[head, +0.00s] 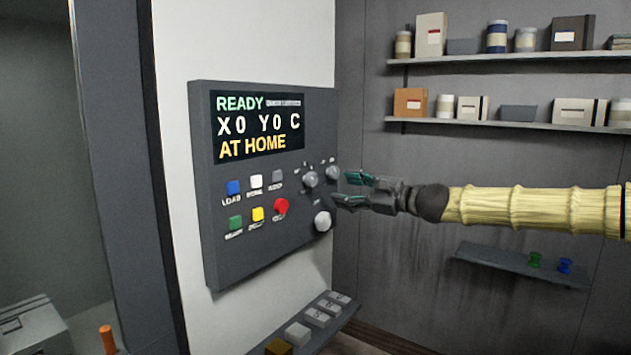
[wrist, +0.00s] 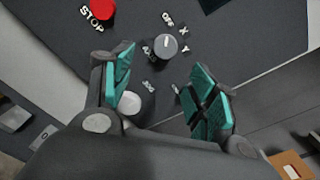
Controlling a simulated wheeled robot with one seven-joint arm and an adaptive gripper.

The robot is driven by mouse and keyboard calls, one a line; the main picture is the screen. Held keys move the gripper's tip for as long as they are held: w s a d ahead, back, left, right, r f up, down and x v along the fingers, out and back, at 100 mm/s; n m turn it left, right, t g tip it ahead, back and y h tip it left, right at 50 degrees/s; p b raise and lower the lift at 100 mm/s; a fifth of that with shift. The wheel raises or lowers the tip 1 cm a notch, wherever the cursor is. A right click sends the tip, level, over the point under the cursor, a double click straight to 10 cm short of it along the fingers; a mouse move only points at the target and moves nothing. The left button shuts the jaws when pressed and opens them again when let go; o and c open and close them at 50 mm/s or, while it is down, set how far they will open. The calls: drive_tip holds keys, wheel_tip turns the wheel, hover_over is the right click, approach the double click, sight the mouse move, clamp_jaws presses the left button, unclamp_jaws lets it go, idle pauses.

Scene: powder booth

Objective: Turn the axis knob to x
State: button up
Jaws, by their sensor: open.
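The axis knob, a round grey knob (wrist: 165,46) with X and Y labels beside it, shows in the wrist view. Its pale pointer line points up in the picture, towards the OFF-like label. The head view shows two small grey knobs, left (head: 310,179) and right (head: 333,173), on the control panel (head: 240,265); I cannot tell for sure which is the axis knob. My gripper (head: 352,189) is open and empty, with teal fingertips near the panel's right edge. In the wrist view, the knob lies beyond the gap between my fingertips (wrist: 160,85), apart from them.
A larger pale knob (head: 322,221) sits lower on the panel. A red STOP button (head: 281,205) and several coloured buttons are to the left. The display (head: 258,127) reads READY, X0 Y0 C, AT HOME. Wall shelves (head: 500,125) and a lower shelf (head: 520,265) are at right.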

sight(315, 180)
drive_tip(key=p+x, duration=0.1)
drive_tip(key=x, duration=0.2)
drive_tip(key=r+p+x, duration=0.1)
drive_tip(key=x, duration=0.2)
drive_tip(key=p+x, duration=0.1)
drive_tip(key=x, duration=0.2)
drive_tip(key=shift+w+r+p, duration=0.15)
drive_tip(key=shift+p, duration=0.2)
drive_tip(key=shift+x, duration=0.75)
drive_tip(key=c, duration=1)
